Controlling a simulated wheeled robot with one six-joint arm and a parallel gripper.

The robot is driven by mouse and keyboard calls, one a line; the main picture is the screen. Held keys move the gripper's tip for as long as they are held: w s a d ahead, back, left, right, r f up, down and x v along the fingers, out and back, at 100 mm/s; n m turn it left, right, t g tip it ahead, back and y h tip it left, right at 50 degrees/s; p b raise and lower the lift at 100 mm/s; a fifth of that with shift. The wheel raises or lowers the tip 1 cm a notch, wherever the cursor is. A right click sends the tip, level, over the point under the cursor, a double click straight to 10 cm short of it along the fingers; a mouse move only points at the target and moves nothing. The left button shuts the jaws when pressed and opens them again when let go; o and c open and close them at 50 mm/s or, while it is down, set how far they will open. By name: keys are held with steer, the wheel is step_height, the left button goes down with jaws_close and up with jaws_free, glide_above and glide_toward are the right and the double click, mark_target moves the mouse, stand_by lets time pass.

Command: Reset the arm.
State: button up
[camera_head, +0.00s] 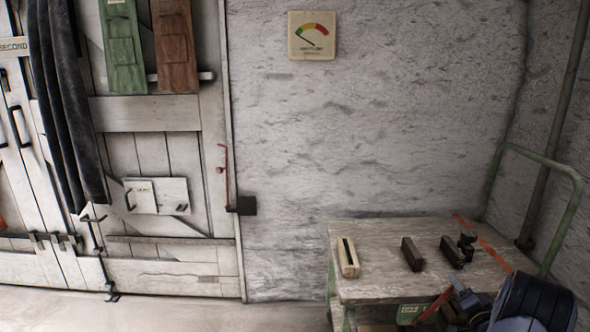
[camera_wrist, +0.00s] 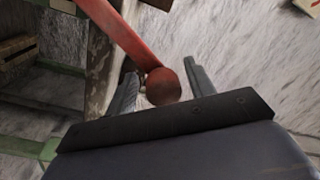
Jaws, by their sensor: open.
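My gripper (camera_wrist: 160,70) is open in the wrist view, one finger on each side. A red bar (camera_wrist: 122,37) with a round red end (camera_wrist: 163,86) shows between the fingers; whether it touches either finger cannot be told. In the head view, my arm (camera_head: 535,300) is at the lower right, in front of the wooden-topped cart (camera_head: 385,287). A red bar (camera_head: 436,304) shows just left of the arm there. The gripper's fingers are too small and partly hidden to make out in that view.
On the cart top are a pale slotted block (camera_head: 348,258), a dark block (camera_head: 412,254), another dark block (camera_head: 452,252) and an orange-red strip (camera_head: 484,240). A green rail (camera_head: 566,225) edges the cart's right. Floor (camera_head: 285,315) left of the cart is clear.

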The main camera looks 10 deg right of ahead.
steer(key=shift+w, duration=0.45)
steer(key=shift+r, duration=0.15)
steer(key=shift+s, duration=0.5)
steer(key=r+p+v, duration=0.1)
steer(key=v, duration=0.9)
steer(key=x, duration=0.7)
steer(key=f+b+x, duration=0.1)
steer(key=x, duration=0.3)
steer(key=shift+w+a+f, duration=0.1)
steer(key=shift+a+r+n, duration=0.25)
steer(key=shift+a+n, duration=0.15)
